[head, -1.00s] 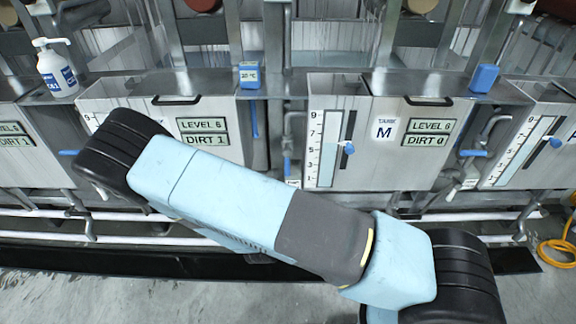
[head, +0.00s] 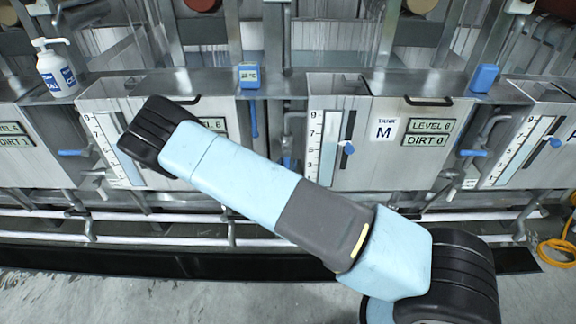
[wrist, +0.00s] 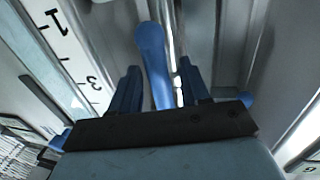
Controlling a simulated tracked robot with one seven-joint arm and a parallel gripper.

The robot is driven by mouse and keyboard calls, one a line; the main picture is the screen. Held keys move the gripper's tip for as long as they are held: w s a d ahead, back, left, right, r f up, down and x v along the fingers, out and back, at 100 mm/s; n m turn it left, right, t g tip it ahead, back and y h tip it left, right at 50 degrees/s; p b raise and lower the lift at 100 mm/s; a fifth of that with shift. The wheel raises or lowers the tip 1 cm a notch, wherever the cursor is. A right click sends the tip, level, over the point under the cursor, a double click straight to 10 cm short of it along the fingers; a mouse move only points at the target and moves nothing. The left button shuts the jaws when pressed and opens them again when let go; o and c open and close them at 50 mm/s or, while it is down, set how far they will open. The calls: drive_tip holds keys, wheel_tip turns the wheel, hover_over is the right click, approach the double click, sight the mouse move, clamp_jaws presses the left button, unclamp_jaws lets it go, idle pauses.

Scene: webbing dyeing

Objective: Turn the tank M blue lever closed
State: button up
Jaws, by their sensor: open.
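Tank M (head: 388,165) is the grey metal tank right of centre in the head view, with its name plate and a LEVEL 6, DIRT 0 display. A vertical blue lever (head: 286,160) hangs at the pipe left of tank M, and a horizontal blue lever (head: 473,153) is at its right. In the wrist view my gripper (wrist: 160,68) is open, its two blue fingers apart. A blue lever handle (wrist: 152,55) stands between the fingers, beside a numbered scale. I cannot tell whether it touches them, or which tank it belongs to. The head view does not show my gripper.
Other tanks stand either side of tank M. A slider with a blue knob (head: 348,148) is on tank M's gauge. A white pump bottle (head: 55,68) and blue boxes (head: 249,75) stand on the ledge. Pipes run below; a yellow hose (head: 556,250) lies at right.

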drive_tip(key=shift+w, duration=0.2)
drive_tip(key=shift+c, duration=0.4)
clamp_jaws()
